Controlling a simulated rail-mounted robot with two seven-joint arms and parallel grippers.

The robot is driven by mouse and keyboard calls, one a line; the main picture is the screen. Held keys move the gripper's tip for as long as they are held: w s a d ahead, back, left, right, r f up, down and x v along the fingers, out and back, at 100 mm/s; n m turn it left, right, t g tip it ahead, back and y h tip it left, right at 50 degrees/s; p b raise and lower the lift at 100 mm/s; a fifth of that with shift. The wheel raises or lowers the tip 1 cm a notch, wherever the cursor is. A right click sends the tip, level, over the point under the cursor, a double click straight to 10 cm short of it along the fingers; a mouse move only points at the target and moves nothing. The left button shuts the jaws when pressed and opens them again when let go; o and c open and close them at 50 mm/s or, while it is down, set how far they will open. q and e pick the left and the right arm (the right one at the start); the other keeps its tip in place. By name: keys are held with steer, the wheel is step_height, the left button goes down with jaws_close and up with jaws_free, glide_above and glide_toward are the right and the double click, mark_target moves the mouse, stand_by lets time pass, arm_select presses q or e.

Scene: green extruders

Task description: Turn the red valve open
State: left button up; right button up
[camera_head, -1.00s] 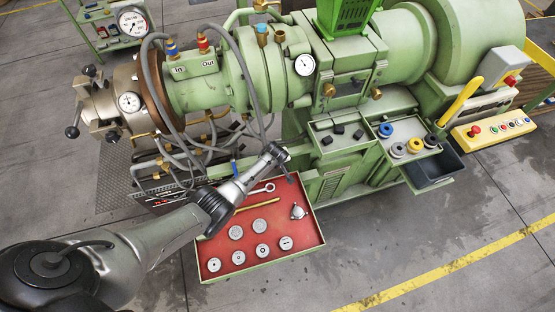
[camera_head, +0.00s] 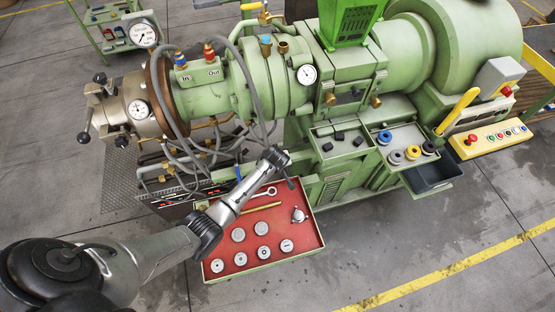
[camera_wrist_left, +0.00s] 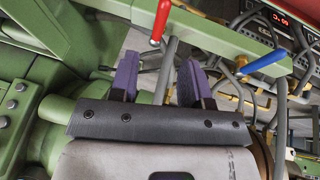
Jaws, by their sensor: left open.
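The red valve handle (camera_wrist_left: 160,20) shows at the top of the left wrist view, upright and slightly tilted. My left gripper (camera_wrist_left: 156,78) is open, with its two purple finger pads apart. The red handle is beyond the fingertips, roughly in line with the gap, and I see no contact. A grey pipe passes through the picture between the pads. In the head view my left gripper (camera_head: 280,160) is at the front of the green machine, above the red tray. I cannot make out the red valve handle there. My right gripper is not in view.
A blue handle (camera_wrist_left: 263,63) is right of the red one, on the same green bar. Grey hoses and brass fittings (camera_head: 208,152) crowd the machine's front. A red-lined tray (camera_head: 213,266) holds round metal parts and tools. The floor at right front is clear.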

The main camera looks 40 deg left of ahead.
arm_select(q)
steer(key=v, duration=0.4)
steer(key=shift+s+r, duration=0.1)
steer(key=shift+r, duration=0.1)
stand_by(0.6)
